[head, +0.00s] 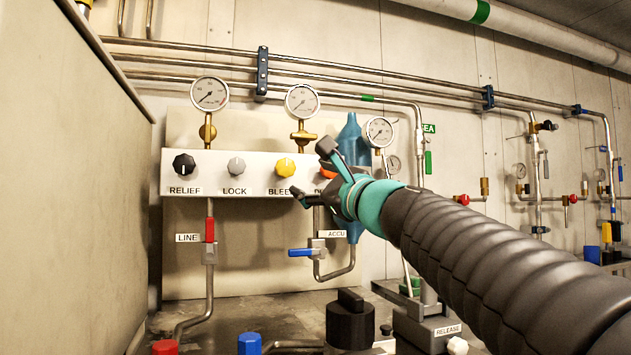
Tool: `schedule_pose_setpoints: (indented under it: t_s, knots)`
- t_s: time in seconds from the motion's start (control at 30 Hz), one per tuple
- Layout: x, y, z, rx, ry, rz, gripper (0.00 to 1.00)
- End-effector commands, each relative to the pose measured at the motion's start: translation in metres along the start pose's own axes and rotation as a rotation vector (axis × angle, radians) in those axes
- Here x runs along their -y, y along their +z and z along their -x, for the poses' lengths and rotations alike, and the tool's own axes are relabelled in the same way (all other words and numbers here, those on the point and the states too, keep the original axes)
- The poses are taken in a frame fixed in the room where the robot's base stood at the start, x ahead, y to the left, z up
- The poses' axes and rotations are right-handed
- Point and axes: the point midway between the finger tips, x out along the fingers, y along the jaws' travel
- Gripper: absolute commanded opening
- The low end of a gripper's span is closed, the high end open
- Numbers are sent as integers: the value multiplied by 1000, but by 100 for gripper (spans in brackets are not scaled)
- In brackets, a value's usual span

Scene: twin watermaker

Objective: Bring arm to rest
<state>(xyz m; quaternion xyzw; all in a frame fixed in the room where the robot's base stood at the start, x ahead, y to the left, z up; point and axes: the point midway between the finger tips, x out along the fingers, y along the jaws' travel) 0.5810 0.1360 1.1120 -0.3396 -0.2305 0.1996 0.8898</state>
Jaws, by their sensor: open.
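My gripper (311,172) is open, its two dark fingers spread and nothing seen between them. It is at the end of my arm, which reaches in from the lower right. It stands in front of the right part of the white knob panel (220,184), close to the yellow BLEED knob (285,168). Whether it touches the panel cannot be told. An orange-red knob (326,172) is partly hidden behind the gripper, and its label is mostly covered.
A black RELIEF knob (184,164) and grey LOCK knob (236,166) sit further left. Below are a red LINE valve handle (210,230) and a blue ACCU valve handle (301,252). A large black knob (350,322) stands on the bench. A big cabinet (60,170) fills the left.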

Motion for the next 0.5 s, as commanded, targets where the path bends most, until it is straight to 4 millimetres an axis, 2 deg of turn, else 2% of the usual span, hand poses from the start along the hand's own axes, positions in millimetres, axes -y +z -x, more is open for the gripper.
schedule_pose_setpoints:
  t_s: [0.13,0.5]
  knots:
    - [0,0,6,-1,-1,-1,67]
    - [0,0,7,-1,0,-1,67]
